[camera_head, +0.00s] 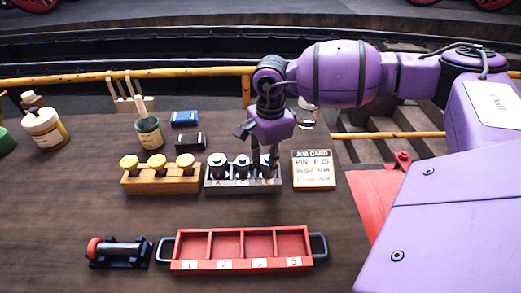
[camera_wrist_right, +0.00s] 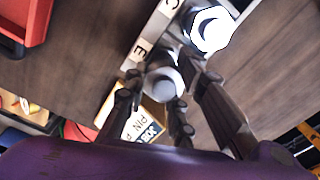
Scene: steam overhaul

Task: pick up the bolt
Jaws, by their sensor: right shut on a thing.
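My right gripper (camera_head: 262,156) points down over the right end of a grey rack (camera_head: 243,187) on the wooden bench. In the right wrist view its fingers (camera_wrist_right: 160,98) are shut around a silver bolt (camera_wrist_right: 165,82) beside the label E. The fingers partly hide this bolt, and I cannot tell whether it is raised from its hole. Two other silver bolts, the left one (camera_head: 217,163) and the middle one (camera_head: 242,166), stand upright in the rack. The middle bolt's hex head (camera_wrist_right: 211,29) also shows in the right wrist view. My left gripper is not in view.
A job card (camera_head: 313,170) lies right of the rack. A wooden block (camera_head: 160,186) with yellow-topped pieces stands left. A red compartment tray (camera_head: 243,265) and a red-ended cylinder on a black stand (camera_head: 118,252) are in front. Bare bench lies between rack and tray.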

